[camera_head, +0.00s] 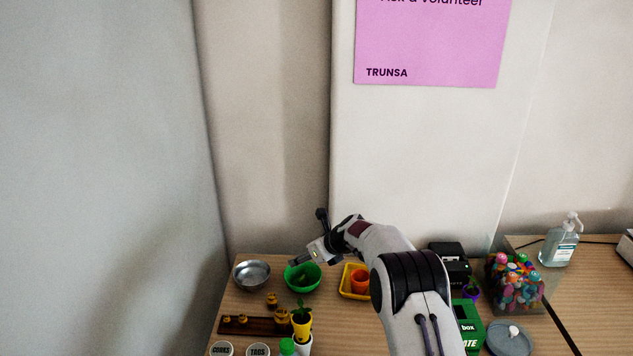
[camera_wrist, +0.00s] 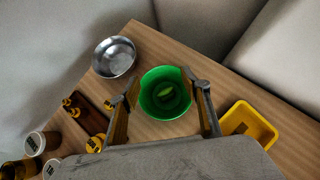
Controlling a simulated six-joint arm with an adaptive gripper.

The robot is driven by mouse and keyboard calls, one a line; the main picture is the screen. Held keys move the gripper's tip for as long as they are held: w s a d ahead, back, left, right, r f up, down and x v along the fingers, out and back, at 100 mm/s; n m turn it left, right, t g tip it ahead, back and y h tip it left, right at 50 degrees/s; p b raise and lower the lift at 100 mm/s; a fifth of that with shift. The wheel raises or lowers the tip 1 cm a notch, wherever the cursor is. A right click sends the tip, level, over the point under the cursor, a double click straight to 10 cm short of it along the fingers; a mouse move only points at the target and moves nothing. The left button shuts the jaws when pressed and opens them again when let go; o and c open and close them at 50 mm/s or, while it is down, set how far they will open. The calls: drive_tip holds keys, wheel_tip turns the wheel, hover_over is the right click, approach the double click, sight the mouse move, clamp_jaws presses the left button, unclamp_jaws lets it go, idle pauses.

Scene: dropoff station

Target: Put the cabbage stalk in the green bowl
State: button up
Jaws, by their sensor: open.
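The green bowl (camera_head: 302,279) stands on the wooden table, between a metal bowl and a yellow tray. It also shows in the wrist view (camera_wrist: 153,108). A small green piece, which looks like the cabbage stalk (camera_wrist: 165,94), lies inside the bowl. My gripper (camera_head: 306,238) is above the bowl. In the wrist view the two fingers of my gripper (camera_wrist: 162,79) are spread apart, one on each side of the bowl, with nothing between them. In the head view the piece in the bowl is too small to make out clearly.
A dark wooden rack (camera_head: 240,325) with small brown pieces and a yellow plant pot (camera_head: 301,326) stand in front. Walls close off the back.

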drive_tip(key=s+d+r+n+h, duration=0.1)
drive_tip(key=s+d+r+n, duration=0.25)
drive_tip(key=s+r, duration=0.35)
drive_tip(key=s+d+r+n, duration=0.2)
drive_tip(key=s+r+n, duration=0.25)
drive_tip(key=r, duration=0.45)
drive_tip(key=s+d+r+n+h, duration=0.1)
drive_tip(key=s+d+r+n, duration=0.2)
drive_tip(key=s+r, duration=0.4)
drive_tip(key=s+d+r+n+h, duration=0.1)
drive_tip(key=s+d+r+n, duration=0.25)
drive_tip(key=s, duration=0.45)
drive_tip(key=s+d+r+n, duration=0.3)
drive_tip(key=s+n, duration=0.1)
drive_tip(key=s, duration=0.4)
drive_tip(key=s+d+f+n+h, duration=0.1)
drive_tip(key=s+d+n, duration=0.3)
drive_tip(key=s, duration=0.8)
drive_tip(key=s+d+f+n+h, duration=0.2)
drive_tip(key=s+d+f+n, duration=0.1)
drive_tip(key=s, duration=0.8)
drive_tip(key=shift+s+d+f+n+g, duration=0.4)
drive_tip(key=shift+d+n, duration=0.15)
drive_tip(key=shift+n, duration=0.2)
